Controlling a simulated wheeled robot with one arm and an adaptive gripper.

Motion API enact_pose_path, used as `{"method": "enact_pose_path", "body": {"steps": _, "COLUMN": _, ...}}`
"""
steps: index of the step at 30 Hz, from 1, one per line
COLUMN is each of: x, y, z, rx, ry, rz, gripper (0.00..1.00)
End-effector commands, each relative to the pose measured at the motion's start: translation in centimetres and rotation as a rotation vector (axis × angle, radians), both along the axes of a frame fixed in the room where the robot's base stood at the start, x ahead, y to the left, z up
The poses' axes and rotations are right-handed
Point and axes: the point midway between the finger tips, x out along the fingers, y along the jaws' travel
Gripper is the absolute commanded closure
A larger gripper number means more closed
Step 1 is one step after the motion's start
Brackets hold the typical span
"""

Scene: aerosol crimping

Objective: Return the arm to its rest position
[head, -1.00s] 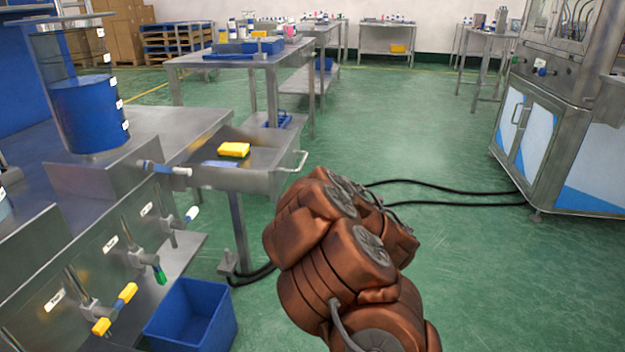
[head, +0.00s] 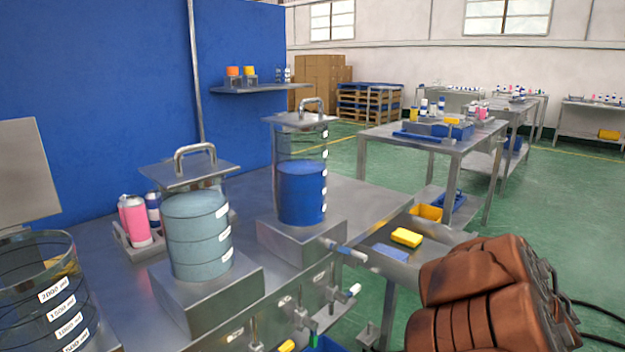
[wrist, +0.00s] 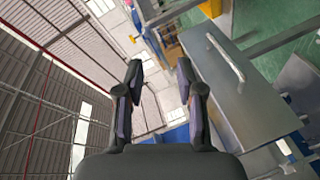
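My gripper (wrist: 160,85) shows in the wrist view with its two dark fingers apart and nothing between them. Beyond it the wrist view shows the ceiling, a wall and a metal surface with a handle (wrist: 225,58) on the right. In the head view my copper-coloured arm is folded at the lower right, and the gripper itself is not seen there.
A metal bench (head: 345,200) carries a tank of blue liquid (head: 302,192), a tank of grey-blue liquid (head: 197,235) and a clear tank (head: 45,300). A yellow sponge (head: 406,237) lies in a side tray. Green floor (head: 585,200) is open at right.

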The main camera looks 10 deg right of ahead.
Motion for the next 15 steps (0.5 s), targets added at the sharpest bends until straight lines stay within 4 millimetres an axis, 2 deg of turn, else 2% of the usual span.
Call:
{"method": "enact_pose_path", "body": {"steps": 1, "x": -0.2, "y": 0.6, "z": 2.1, "rx": 0.036, "ry": 0.005, "rz": -0.028, "gripper": 0.63}}
{"method": "enact_pose_path", "body": {"steps": 2, "x": -0.4, "y": 0.9, "z": 2.5, "rx": 0.061, "ry": 0.010, "rz": -0.048, "gripper": 0.63}}
{"method": "enact_pose_path", "body": {"steps": 8, "x": -2.5, "y": 3.3, "z": 4.6, "rx": 0.238, "ry": 0.065, "rz": -0.175, "gripper": 0.63}}
{"method": "enact_pose_path", "body": {"steps": 15, "x": -5.8, "y": 8.2, "z": 6.3, "rx": 0.467, "ry": 0.157, "rz": -0.301, "gripper": 0.63}}
